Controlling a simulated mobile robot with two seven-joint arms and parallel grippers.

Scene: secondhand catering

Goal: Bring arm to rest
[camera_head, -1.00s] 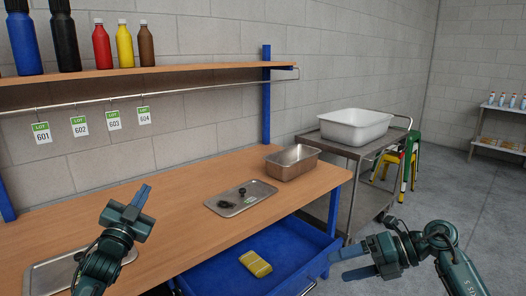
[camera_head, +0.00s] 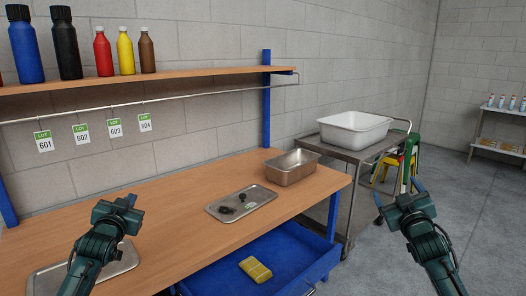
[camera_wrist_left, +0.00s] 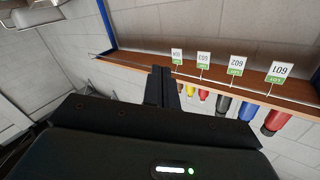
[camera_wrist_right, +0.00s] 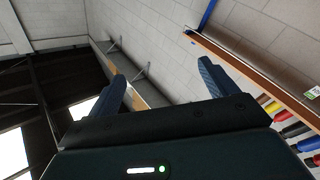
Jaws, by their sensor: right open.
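My left gripper (camera_head: 128,201) is raised over the left part of the wooden bench (camera_head: 165,225). In the left wrist view its two fingers (camera_wrist_left: 162,84) lie together with nothing between them. My right gripper (camera_head: 397,193) is raised over the floor to the right of the bench and points upward. Its fingers stand apart and empty in the right wrist view (camera_wrist_right: 160,88). Neither gripper touches anything.
A metal tray (camera_head: 262,191) with small dark items and a steel pan (camera_head: 291,170) stand on the bench. A blue drawer (camera_head: 305,262) below holds a yellow item (camera_head: 255,269). A cart (camera_head: 345,152) carries a white tub (camera_head: 354,132). A bottle shelf (camera_head: 190,76) runs above.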

